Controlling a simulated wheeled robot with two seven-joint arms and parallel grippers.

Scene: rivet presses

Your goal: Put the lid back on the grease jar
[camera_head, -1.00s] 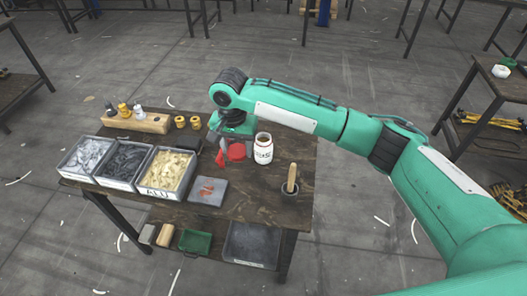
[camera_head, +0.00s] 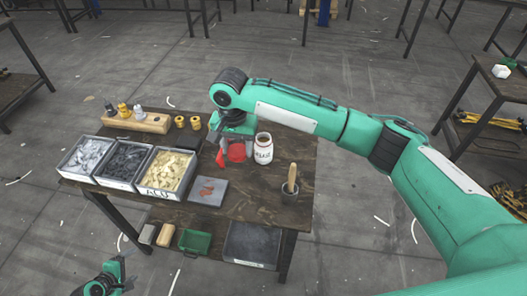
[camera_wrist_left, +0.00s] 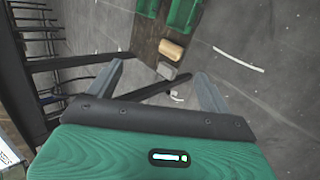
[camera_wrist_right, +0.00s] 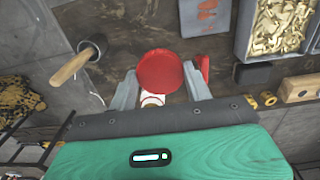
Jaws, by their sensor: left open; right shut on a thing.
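The red lid (camera_wrist_right: 160,70) is held between the fingers of my right gripper (camera_wrist_right: 161,88). The lid also shows in the head view (camera_head: 236,153), just left of the jar; its exact height over the table is unclear. The white grease jar (camera_head: 263,150) stands upright and open on the table, its dark mouth showing. In the right wrist view the jar (camera_wrist_right: 152,100) is mostly hidden behind the lid and gripper. My left gripper (camera_wrist_left: 160,80) is open and empty, away from the tabletop, at the head view's lower left.
A red object (camera_wrist_right: 203,68) lies beside the right gripper's finger. A pot with a wooden-handled brush (camera_head: 290,185) stands at the table's right. Parts bins (camera_head: 165,170), a grey plate (camera_head: 208,191) and a wooden block (camera_head: 135,122) take up the left.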

